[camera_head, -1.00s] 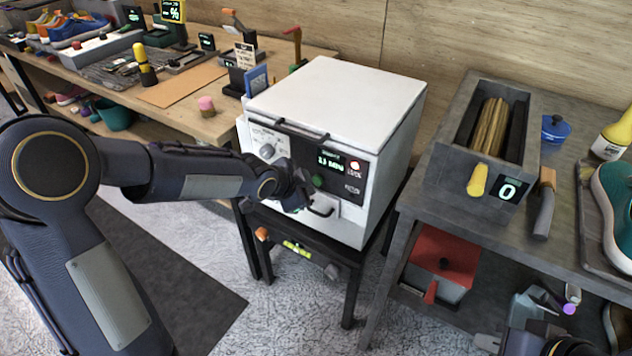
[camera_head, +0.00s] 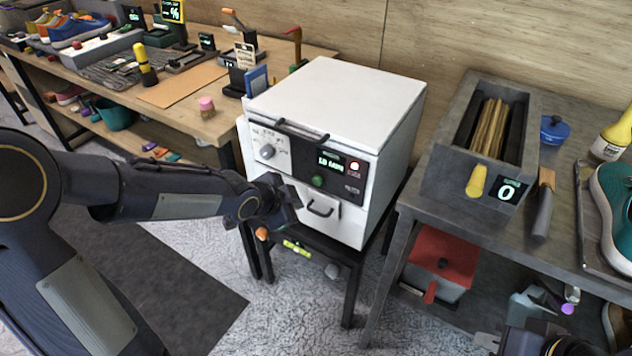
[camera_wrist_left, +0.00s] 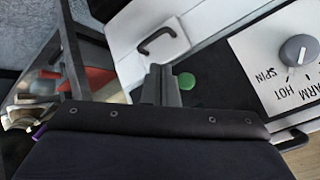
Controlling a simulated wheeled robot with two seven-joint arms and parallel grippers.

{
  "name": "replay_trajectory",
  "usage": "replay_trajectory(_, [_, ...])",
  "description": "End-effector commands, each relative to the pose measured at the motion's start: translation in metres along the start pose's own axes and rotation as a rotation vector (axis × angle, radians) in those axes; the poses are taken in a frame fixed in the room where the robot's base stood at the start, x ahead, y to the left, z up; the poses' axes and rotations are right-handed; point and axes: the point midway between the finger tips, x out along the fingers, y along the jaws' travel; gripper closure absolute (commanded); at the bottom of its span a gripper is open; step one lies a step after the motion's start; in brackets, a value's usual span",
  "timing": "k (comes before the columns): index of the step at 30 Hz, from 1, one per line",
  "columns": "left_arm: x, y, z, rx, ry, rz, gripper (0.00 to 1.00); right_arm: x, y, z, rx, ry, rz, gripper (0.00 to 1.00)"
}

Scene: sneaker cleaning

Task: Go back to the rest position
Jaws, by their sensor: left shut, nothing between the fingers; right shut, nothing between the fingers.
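My left gripper (camera_head: 286,198) is shut and empty. It is in front of the white machine (camera_head: 340,105), at the left of its lower front, close to the dark control panel. In the left wrist view the shut fingers (camera_wrist_left: 160,84) point toward the green button (camera_wrist_left: 187,81), with a drawer handle and a grey knob (camera_wrist_left: 299,49) to either side. I cannot tell the exact gap to the machine. My right gripper (camera_head: 490,342) shows only in part at the bottom right edge, low in front of the grey table.
The machine stands on a black stand. A grey table (camera_head: 570,215) at right holds a bin of sticks (camera_head: 490,128), a brush and a teal sneaker (camera_head: 612,215). A wooden bench (camera_head: 190,110) with tools and shoes is at left. Floor in front is clear.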

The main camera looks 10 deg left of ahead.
Motion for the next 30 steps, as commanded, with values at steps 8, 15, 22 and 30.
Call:
replay_trajectory(8, [0.000,0.000,0.000,0.000,0.000,0.000,1.00,0.000,0.000,0.000,0.000,0.000,0.000,1.00])
replay_trajectory(15, [-0.015,-0.005,0.000,-0.036,-0.018,-0.010,1.00,-0.005,-0.003,-0.003,0.000,0.000,0.000,1.00])
replay_trajectory(22, [-0.134,-0.012,0.014,-0.413,-0.150,-0.060,1.00,-0.039,-0.018,-0.020,0.000,0.000,0.000,1.00])
replay_trajectory(30, [-0.262,0.048,0.020,-1.013,-0.207,-0.010,1.00,-0.077,-0.035,-0.039,0.000,0.000,0.000,1.00])
